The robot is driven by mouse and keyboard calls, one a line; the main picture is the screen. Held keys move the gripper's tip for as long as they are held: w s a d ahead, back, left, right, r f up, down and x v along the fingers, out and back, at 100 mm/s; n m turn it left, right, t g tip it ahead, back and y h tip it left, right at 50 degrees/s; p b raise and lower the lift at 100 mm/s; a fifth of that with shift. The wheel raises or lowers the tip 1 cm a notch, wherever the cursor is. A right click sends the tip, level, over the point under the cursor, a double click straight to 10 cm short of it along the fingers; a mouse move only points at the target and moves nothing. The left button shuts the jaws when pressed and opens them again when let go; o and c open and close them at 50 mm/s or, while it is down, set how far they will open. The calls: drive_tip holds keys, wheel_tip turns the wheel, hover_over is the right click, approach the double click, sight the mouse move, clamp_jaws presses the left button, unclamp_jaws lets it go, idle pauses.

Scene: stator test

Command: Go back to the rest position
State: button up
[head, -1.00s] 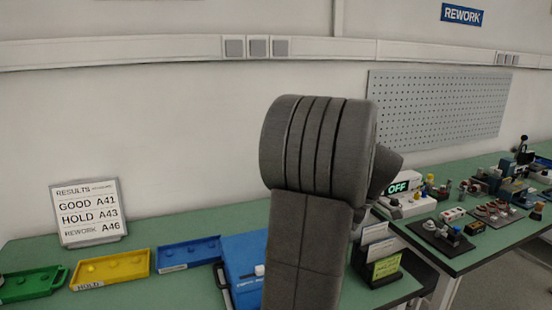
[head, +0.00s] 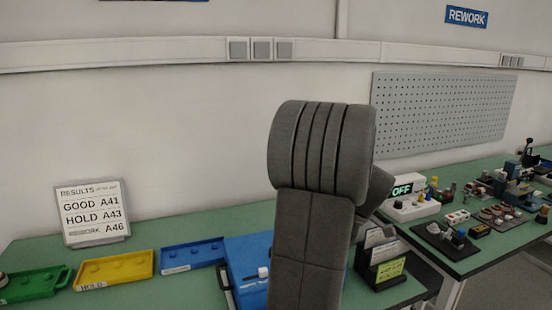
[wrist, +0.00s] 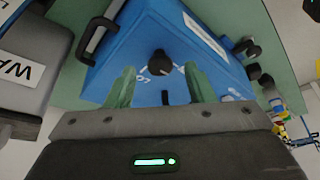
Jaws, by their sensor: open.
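My gripper (wrist: 160,88) shows in the wrist view, with its two green fingers apart and nothing between them. Beyond the fingertips is a blue box (wrist: 135,50) with a black knob (wrist: 159,62) on its face. I cannot tell the distance between the fingers and the box. In the head view my grey arm stands upright in the middle and hides part of the blue box (head: 247,258). The gripper itself does not show in the head view.
Green (head: 34,284), yellow (head: 115,269) and blue (head: 192,255) trays lie left of the box. A results sign (head: 92,212) stands behind them. A card holder (head: 381,262) stands right of my arm. A second bench (head: 455,252) holds a unit reading OFF (head: 410,207) and small parts.

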drive_tip(key=v, duration=1.3)
drive_tip(key=x, duration=1.3)
drive_tip(key=shift+a+f, duration=0.1)
drive_tip(key=shift+f, duration=0.1)
drive_tip(key=shift+a+f, duration=0.1)
drive_tip(key=m+t+p, duration=0.1)
drive_tip(key=m, duration=0.2)
drive_tip(key=shift+s+h, duration=0.1)
drive_tip(key=shift+h, duration=0.2)
drive_tip(key=m+h+p, duration=0.1)
drive_tip(key=m+p, duration=0.1)
drive_tip(key=m, duration=0.1)
drive_tip(key=shift+a+t+p, duration=0.15)
drive_tip(key=shift+t+p, duration=0.25)
drive_tip(key=m+h+p, duration=0.1)
drive_tip(key=m+p, duration=0.2)
drive_tip(key=m+h+p, duration=0.1)
drive_tip(key=m+p, duration=0.2)
drive_tip(key=p, duration=0.1)
drive_tip(key=shift+s+a+t, duration=0.1)
drive_tip(key=shift+a+t, duration=0.1)
drive_tip(key=shift+t, duration=0.2)
drive_tip(key=shift+f+m+h+p, duration=0.1)
drive_tip(key=shift+m+h+p, duration=0.5)
drive_tip(key=shift+m, duration=0.7)
drive_tip(key=shift+a, duration=0.1)
drive_tip(key=shift+m+h+b, duration=0.5)
drive_tip(key=shift+m+b, duration=0.6)
drive_tip(key=shift+m, duration=0.4)
